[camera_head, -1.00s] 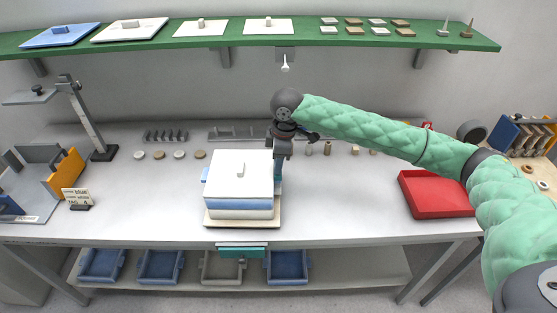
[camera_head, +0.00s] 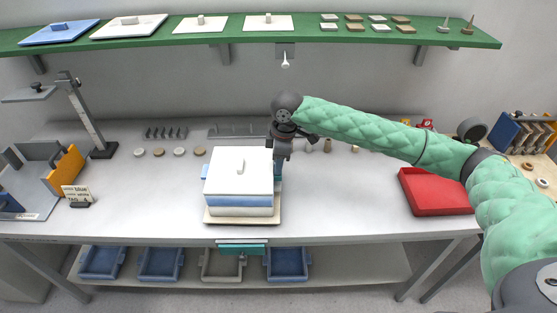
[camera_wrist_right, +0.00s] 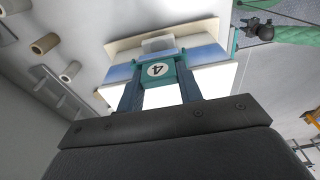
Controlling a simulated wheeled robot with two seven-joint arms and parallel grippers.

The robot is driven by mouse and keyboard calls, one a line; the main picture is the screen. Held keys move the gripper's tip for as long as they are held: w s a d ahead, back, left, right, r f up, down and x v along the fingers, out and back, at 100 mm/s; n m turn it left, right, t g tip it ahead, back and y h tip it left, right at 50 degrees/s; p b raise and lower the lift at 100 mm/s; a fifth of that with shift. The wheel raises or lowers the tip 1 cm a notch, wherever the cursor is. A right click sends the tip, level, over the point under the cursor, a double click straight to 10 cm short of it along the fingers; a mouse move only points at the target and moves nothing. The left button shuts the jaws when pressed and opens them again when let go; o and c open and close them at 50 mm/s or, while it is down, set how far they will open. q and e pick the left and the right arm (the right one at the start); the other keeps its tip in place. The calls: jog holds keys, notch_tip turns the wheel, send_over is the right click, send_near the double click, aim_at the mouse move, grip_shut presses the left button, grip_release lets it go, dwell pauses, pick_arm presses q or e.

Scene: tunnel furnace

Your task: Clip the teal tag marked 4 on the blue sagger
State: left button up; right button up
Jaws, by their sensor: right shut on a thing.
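The blue sagger (camera_head: 225,200) stands on a pale board near the middle of the bench, with a white lid (camera_head: 239,170) and knob on top. My right gripper (camera_head: 279,168) points down at the sagger's right side. In the right wrist view it is shut on the teal tag (camera_wrist_right: 158,70), whose white disc shows a 4. The tag is between the fingertips, in front of the sagger's blue wall (camera_wrist_right: 205,54). Whether they touch is unclear. A dark hand on a green arm, seemingly my left gripper (camera_wrist_right: 258,27), shows small at the wrist view's upper right; its jaws are unclear.
A small sign (camera_head: 76,193) stands at the left by a grey and orange fixture (camera_head: 68,165). A red tray (camera_head: 435,192) lies at the right. Several small discs (camera_head: 179,152) sit behind the sagger. A green shelf (camera_head: 300,37) runs above. Bench is clear either side of the sagger.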

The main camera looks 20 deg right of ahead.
jog(key=shift+f, duration=0.25)
jog(key=o, duration=1)
jog(key=shift+o, duration=0.2)
pick_arm(q)
jog(key=shift+f, duration=0.1)
pick_arm(e)
jog(key=shift+d+r+b, duration=0.1)
jog(key=shift+r+b, duration=0.4)
jog(key=shift+r, duration=0.5)
jog(key=r, duration=0.1)
jog(key=r+b, duration=0.1)
jog(key=r, duration=0.2)
jog(key=shift+d+r+b, duration=0.25)
jog(key=shift+b, duration=0.05)
pick_arm(q)
jog(key=shift+w+d+r, duration=0.75)
jog(key=shift+w+r, duration=0.1)
jog(key=shift+r, duration=0.15)
pick_arm(e)
jog(key=shift+s+d+r, duration=0.1)
jog(key=shift+r, duration=0.55)
